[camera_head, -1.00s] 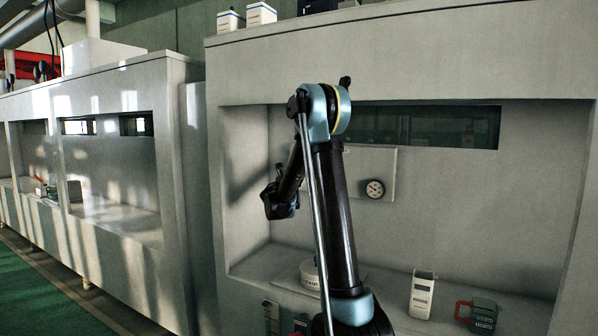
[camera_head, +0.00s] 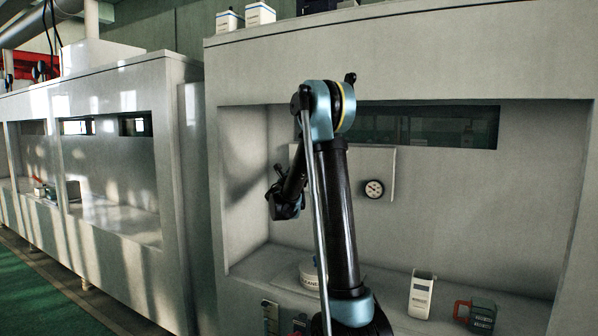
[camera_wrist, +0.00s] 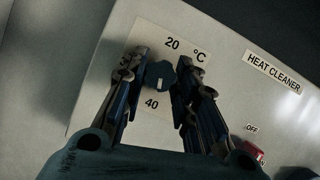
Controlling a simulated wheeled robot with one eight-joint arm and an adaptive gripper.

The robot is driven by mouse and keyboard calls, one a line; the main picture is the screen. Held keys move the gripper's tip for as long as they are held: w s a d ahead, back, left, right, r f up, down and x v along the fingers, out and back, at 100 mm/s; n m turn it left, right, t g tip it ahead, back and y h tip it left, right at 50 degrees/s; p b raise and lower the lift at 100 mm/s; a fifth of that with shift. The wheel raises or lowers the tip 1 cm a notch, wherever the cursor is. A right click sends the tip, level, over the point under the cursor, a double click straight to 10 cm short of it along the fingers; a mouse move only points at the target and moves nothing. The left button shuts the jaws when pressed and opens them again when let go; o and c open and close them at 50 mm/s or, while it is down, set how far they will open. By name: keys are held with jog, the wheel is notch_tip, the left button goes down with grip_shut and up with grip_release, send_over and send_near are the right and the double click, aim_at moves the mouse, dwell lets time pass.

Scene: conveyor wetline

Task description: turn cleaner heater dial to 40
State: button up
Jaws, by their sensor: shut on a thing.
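The heater dial (camera_wrist: 160,75) is a small dark blue knob on a pale plate marked 20 °C (camera_wrist: 184,49) above and 40 (camera_wrist: 151,103) below, with a figure at its left partly hidden by a finger. Its white mark points down in the wrist view, roughly toward the 40. My gripper (camera_wrist: 161,78) is shut on the dial, one finger on each side. The panel also bears a HEAT CLEANER label (camera_wrist: 271,71). In the head view my gripper (camera_head: 287,208) shows small at the booth's left inside; the dial cannot be made out there.
A red switch (camera_wrist: 252,150) marked OFF and ON sits right of the dial. A round gauge (camera_head: 374,188) is on the booth's back wall. A white container (camera_head: 422,294) and a red-handled container (camera_head: 476,315) stand on the shelf.

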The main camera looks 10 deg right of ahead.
jog(key=o, duration=1.1)
jog(key=shift+w+a, duration=0.2)
jog(key=shift+s, duration=0.1)
jog(key=shift+d, duration=0.1)
jog(key=v, duration=1.2)
